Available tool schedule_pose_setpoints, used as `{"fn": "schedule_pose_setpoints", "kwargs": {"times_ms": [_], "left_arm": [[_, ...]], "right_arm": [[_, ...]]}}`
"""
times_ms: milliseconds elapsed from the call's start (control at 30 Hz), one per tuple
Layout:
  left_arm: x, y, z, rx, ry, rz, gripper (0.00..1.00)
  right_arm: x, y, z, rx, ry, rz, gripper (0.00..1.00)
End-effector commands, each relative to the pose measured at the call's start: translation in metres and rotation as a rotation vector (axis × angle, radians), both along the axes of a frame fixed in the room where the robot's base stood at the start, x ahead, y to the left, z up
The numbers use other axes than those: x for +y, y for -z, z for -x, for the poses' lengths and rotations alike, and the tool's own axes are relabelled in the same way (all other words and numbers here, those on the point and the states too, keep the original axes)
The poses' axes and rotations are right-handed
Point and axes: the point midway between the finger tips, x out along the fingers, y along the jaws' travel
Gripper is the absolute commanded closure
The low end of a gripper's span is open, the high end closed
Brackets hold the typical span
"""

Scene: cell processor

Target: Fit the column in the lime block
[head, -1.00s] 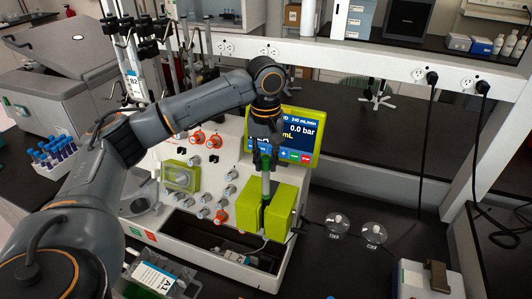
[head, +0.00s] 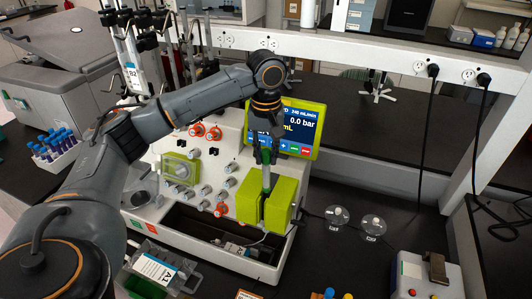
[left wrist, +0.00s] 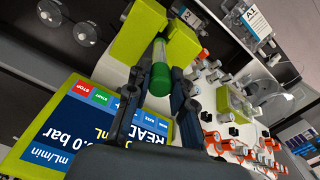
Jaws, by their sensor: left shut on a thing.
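The column (left wrist: 159,52) has a green cap (left wrist: 160,80) and a clear grey body. My left gripper (head: 265,158) is shut on the column near its green cap, and its two fingers flank the cap in the left wrist view (left wrist: 155,97). The lime block (head: 249,202) is on the front right of the white cell processor, with two raised halves and a gap between them. The column hangs upright in line with this gap. Its lower part is between the halves; whether it is seated cannot be told. My right gripper is not in view.
The processor's lime-framed screen (head: 299,128) stands close behind the gripper. Knobs and valves cover the panel to the left. An open tray (head: 190,222) lies below. Two clear round discs (head: 372,226) lie on the dark bench at right, where bare bench remains.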

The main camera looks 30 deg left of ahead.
Motion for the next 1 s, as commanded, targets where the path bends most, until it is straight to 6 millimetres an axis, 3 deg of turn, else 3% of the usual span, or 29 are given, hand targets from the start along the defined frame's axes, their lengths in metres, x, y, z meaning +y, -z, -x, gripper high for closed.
{"fn": "schedule_pose_setpoints", "kwargs": {"times_ms": [1000], "left_arm": [[0.000,0.018,0.000,0.000,0.000,0.000,1.00]], "right_arm": [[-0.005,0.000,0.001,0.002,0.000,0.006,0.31]]}}
